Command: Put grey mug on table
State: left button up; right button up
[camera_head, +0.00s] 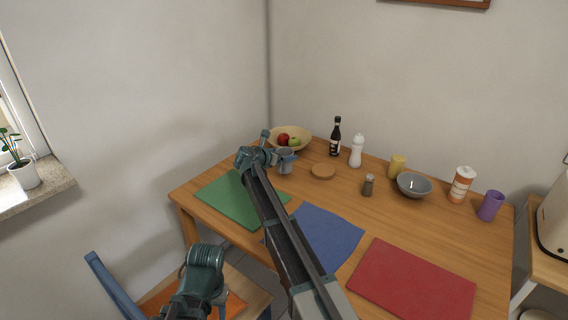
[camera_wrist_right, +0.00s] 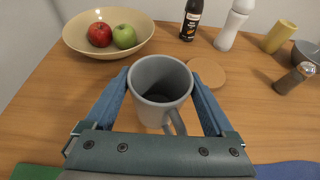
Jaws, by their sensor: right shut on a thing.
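The grey mug (camera_head: 286,165) is upright at the back left of the wooden table (camera_head: 335,190), in front of the fruit bowl. My right gripper (camera_head: 284,156) reaches it from the left in the head view. In the right wrist view the grey mug (camera_wrist_right: 160,82) sits between the two blue fingers of the right gripper (camera_wrist_right: 160,78), which are shut on it, with its handle toward the wrist. Its base is at or just above the tabletop; I cannot tell if it touches.
The fruit bowl (camera_head: 303,133) stands behind the mug and a round cork coaster (camera_head: 323,171) to its right. A dark bottle (camera_head: 336,138), white shaker (camera_head: 357,151) and grey bowl (camera_head: 414,186) stand along the back. Green (camera_head: 222,200), blue (camera_head: 335,235) and red (camera_head: 415,283) placemats lie in front.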

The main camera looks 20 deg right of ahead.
notch_tip(320, 180, down, 3)
jog(key=shift+f+b, duration=0.15)
jog(key=shift+b, duration=1.1)
jog(key=o, duration=1.3)
jog(key=shift+r, duration=0.2)
jog(key=shift+p+v, duration=2.45)
jog(key=shift+v, duration=3.55)
jog(key=shift+r, duration=0.1)
